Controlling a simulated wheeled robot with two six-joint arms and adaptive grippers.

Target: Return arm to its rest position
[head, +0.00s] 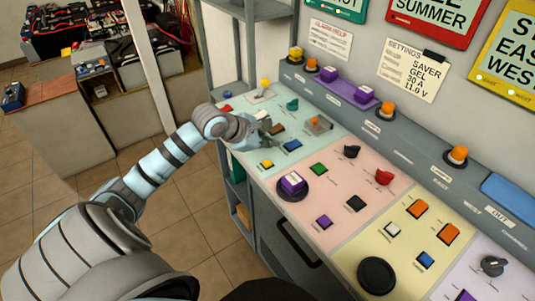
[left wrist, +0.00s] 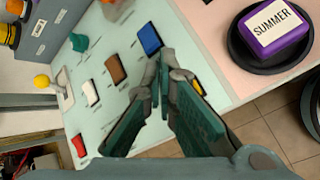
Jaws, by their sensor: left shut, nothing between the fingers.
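My left arm (head: 165,160) reaches in from the lower left of the head view, over the floor to the control panel. My left gripper (head: 272,133) is above the pale green section (head: 265,178) of the panel, near the brown and blue buttons. In the left wrist view the green-padded fingers (left wrist: 161,85) are closed together and empty. Their tips are near the blue button (left wrist: 149,40), and a yellow button (left wrist: 197,87) is partly hidden behind them. I cannot tell whether they touch the panel. My right gripper is not in view.
Around the gripper are a brown button (left wrist: 116,69), a red button (left wrist: 90,93) and a yellow-knobbed lever (head: 265,84). A purple SUMMER button (head: 292,184) stands on a black round base. A grey shelf frame (head: 225,60) stands behind the arm.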

